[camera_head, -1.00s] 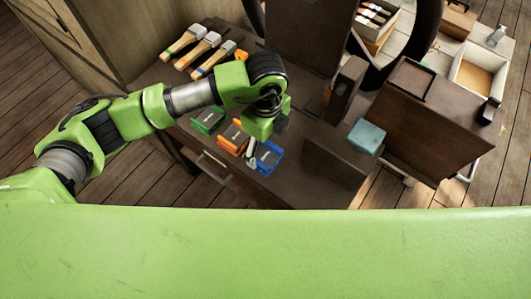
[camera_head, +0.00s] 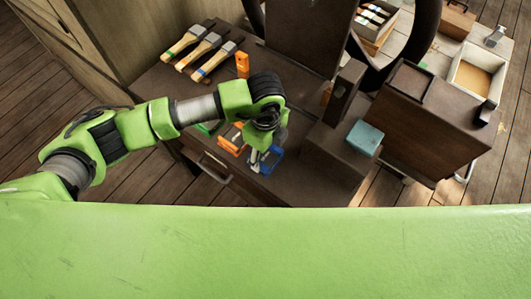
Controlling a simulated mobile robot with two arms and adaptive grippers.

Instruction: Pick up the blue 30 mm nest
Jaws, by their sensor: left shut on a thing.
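The blue nest (camera_head: 267,162) is on the dark bench top, near its front edge, at the right end of a row of nests. My left gripper (camera_head: 257,160) comes down over it and is shut on it; the fingers and wrist hide part of the nest. I cannot tell whether the nest is clear of the bench. The orange nest (camera_head: 231,139) is just left of the gripper, partly covered by my arm. The green nest (camera_head: 207,129) is mostly hidden under my forearm. My right gripper is not in view.
Several brushes (camera_head: 205,50) lie at the back left, with an orange block (camera_head: 242,64) beside them. The dark press frame (camera_head: 343,92) stands to the right, near a block with a teal piece (camera_head: 365,137) on it. A drawer handle (camera_head: 215,168) is at the front.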

